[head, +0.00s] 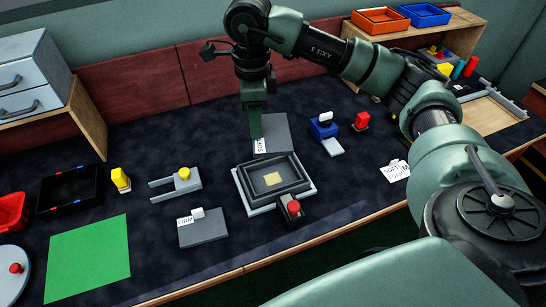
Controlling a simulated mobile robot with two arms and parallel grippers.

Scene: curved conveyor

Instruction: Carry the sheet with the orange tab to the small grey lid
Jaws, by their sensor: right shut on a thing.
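My right gripper (255,132) reaches down from above at the middle of the table and is shut on a grey sheet (279,131). The sheet has a white lettered label on its lower left corner, partly behind the fingers. I cannot make out an orange tab on it. A flat grey piece (204,233) with a white label and a small white knob lies at the front left; it may be the small grey lid, but I cannot tell for sure. My left gripper is not in view.
Just in front of the sheet stands a dark grey frame (243,182) with a yellow square inside and a red knob beside it. A blue block (323,128) and a red block (361,122) stand right. A green mat (90,258) and black tray (47,205) lie left.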

